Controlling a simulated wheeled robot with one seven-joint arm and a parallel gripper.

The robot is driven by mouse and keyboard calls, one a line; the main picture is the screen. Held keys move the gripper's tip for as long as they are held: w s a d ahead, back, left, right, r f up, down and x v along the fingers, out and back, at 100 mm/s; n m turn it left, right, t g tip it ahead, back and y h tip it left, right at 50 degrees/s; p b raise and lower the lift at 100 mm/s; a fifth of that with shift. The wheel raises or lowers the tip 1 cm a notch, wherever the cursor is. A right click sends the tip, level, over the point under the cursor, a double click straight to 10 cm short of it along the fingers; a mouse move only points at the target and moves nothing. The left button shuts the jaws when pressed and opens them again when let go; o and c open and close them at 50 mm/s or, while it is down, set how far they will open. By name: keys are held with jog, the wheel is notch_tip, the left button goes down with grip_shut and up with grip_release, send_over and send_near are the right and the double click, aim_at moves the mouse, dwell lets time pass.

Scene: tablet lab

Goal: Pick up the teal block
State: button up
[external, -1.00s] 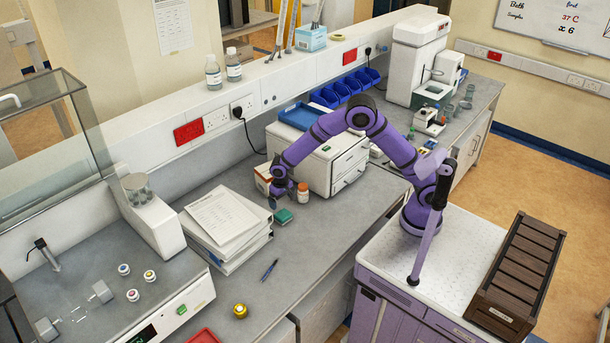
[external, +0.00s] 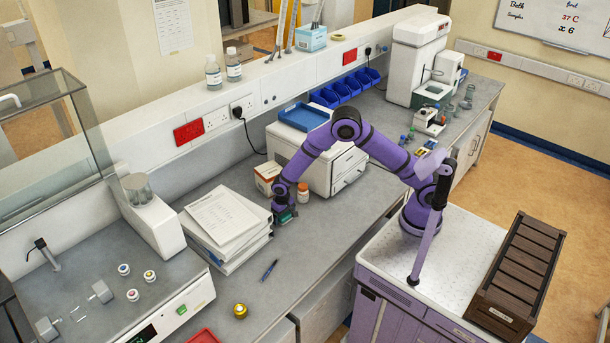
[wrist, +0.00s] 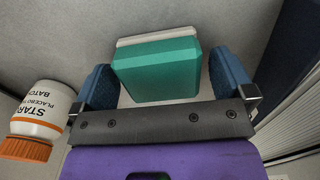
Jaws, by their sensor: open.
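The teal block (wrist: 157,70) lies on the grey bench and shows large in the wrist view, between the two blue fingers of my gripper (wrist: 158,80). The fingers are open, with a gap between the block and each finger. In the external view my gripper (external: 286,213) is low over the bench, right of the paper stack, and covers most of the teal block (external: 284,220). A pale strip shows along the block's far edge in the wrist view.
A white bottle with an orange cap (wrist: 32,120) stands close beside my gripper; it also shows in the external view (external: 303,193). A small carton (external: 267,179) and a white machine (external: 322,160) are behind. A paper stack (external: 222,225) is left. A pen (external: 269,270) lies in front.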

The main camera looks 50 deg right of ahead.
jog(key=shift+c, duration=0.2)
jog(key=c, duration=0.9)
jog(key=shift+r, duration=0.2)
